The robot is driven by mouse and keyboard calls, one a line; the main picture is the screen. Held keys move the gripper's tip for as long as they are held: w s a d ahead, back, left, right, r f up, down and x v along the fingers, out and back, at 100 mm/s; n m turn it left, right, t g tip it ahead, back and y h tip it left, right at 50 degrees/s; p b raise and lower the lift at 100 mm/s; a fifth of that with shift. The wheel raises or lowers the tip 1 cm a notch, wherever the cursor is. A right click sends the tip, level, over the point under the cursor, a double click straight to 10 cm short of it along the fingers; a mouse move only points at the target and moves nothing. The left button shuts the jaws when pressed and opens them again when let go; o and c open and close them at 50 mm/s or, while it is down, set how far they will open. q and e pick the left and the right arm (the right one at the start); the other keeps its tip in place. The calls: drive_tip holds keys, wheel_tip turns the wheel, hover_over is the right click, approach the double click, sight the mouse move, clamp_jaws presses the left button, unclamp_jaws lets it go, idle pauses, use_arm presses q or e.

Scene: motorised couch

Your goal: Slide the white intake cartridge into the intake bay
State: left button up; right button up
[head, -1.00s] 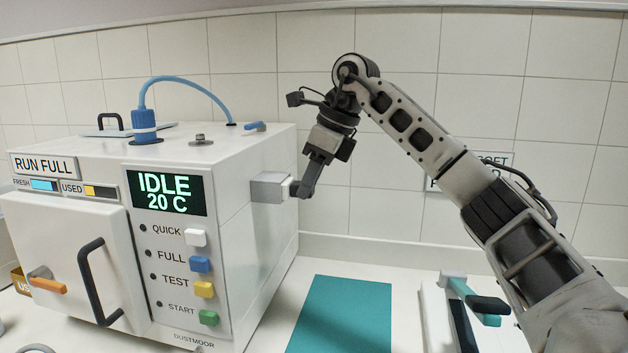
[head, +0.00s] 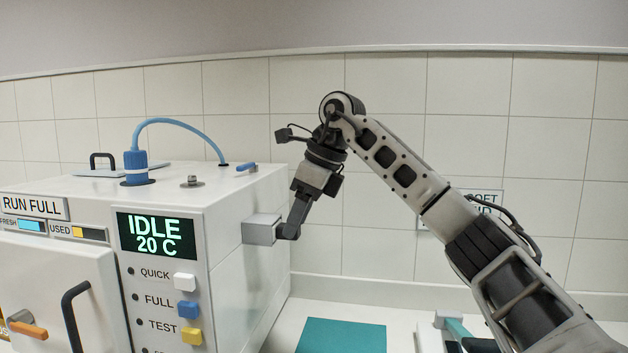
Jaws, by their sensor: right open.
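The intake bay (head: 261,230) is a light grey box that sticks out from the right side wall of the white machine. My right gripper (head: 288,232) is at the bay's outer right end, with its dark fingers pointing down and bent toward the opening. It is open, and the fingers are at or very close to the bay's end face; whether they touch I cannot tell. The white intake cartridge does not show clearly; the bay and the fingers hide that spot. My left gripper is not in view.
The white machine (head: 230,205) has a blue hose and plug (head: 135,165) on top. Its display reads IDLE 20 C. A teal mat (head: 340,336) lies on the counter at right, beside a teal-handled fixture (head: 455,328). A tiled wall stands behind.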

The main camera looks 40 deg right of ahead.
drive_tip(key=v, duration=1.4)
drive_tip(key=shift+s+r, duration=0.2)
drive_tip(key=shift+r, duration=0.15)
drive_tip(key=shift+d, duration=0.1)
